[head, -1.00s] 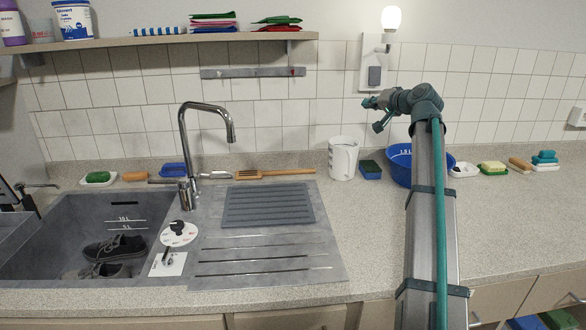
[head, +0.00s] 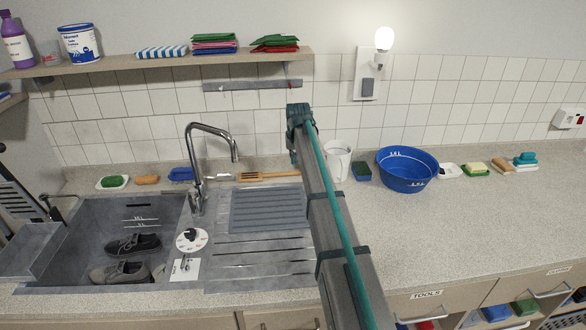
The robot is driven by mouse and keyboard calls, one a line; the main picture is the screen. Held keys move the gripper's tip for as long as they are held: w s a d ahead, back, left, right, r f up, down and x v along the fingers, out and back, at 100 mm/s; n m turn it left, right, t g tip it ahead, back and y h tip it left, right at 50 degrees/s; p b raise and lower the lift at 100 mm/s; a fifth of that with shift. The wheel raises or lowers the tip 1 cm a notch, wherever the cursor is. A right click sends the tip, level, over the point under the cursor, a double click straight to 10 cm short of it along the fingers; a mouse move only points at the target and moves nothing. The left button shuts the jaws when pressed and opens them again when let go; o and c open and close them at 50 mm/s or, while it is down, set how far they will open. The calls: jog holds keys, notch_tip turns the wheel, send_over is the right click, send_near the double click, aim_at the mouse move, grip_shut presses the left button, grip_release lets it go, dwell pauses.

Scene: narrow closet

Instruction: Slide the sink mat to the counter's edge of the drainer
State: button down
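The sink mat (head: 265,209) is a dark grey, ribbed rectangle. It lies flat on the rear part of the metal drainer (head: 222,278), right of the tap, with bare drainer grooves in front of it. My arm rises from the lower right and passes just right of the mat, covering part of the drainer's right edge. The arm's far joint is above and behind the mat's back right corner in the picture. My gripper's fingers are hidden behind the arm, so I cannot see whether they touch anything.
The tap (head: 194,170) stands left of the mat. A wooden-handled brush (head: 265,176) lies behind it. Shoes (head: 120,272) lie in the sink. The right counter (head: 450,225) has free room.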

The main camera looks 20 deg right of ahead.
aim_at(299, 206)
jog(key=p+x, duration=0.3)
jog(key=x, duration=0.6)
jog(key=shift+f, duration=0.25)
jog(key=s, duration=0.1)
jog(key=s+p, duration=0.1)
jog(key=s, duration=0.1)
jog(key=shift+s+a+f+p, duration=0.1)
jog(key=shift+a+p, duration=0.1)
jog(key=shift+p, duration=0.1)
jog(key=shift+s+f, duration=0.15)
jog(key=shift+s, duration=0.15)
jog(key=s, duration=0.4)
jog(key=s+a+b, duration=0.1)
jog(key=s, duration=0.4)
jog(key=s+a+b, duration=0.1)
jog(key=s, duration=0.4)
jog(key=shift+a, duration=0.1)
jog(key=shift+w, duration=0.4)
